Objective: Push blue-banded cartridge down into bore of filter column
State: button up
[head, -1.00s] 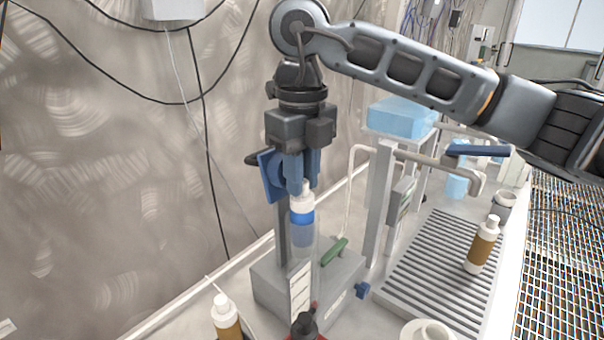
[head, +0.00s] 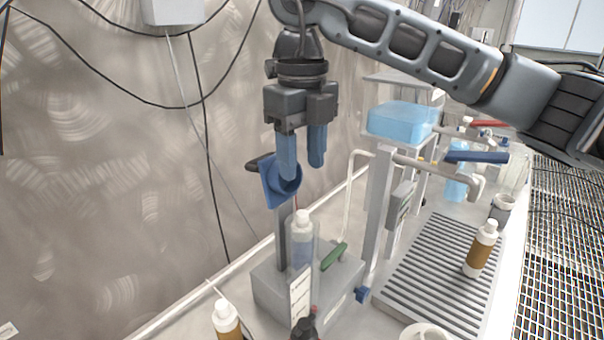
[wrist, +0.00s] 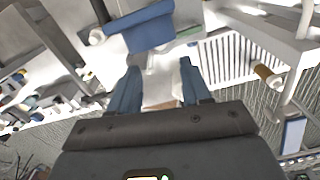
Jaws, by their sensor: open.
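The column stands upright on a grey base (head: 343,287). My gripper (head: 303,172) is open and empty above the cap, pointing down and apart from it. In the wrist view its two blue fingers (wrist: 157,88) are spread; I cannot clearly identify the cartridge there.
A green handle (head: 334,256) is right of the tube. Brown bottles (head: 481,248) stand nearby, one on the slatted drain tray (head: 430,270). A pipe with a blue lever (head: 476,157) is at right.

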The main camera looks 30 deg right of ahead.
notch_tip(320, 180, up, 9)
jog(key=b, duration=0.1)
dwell(0.7)
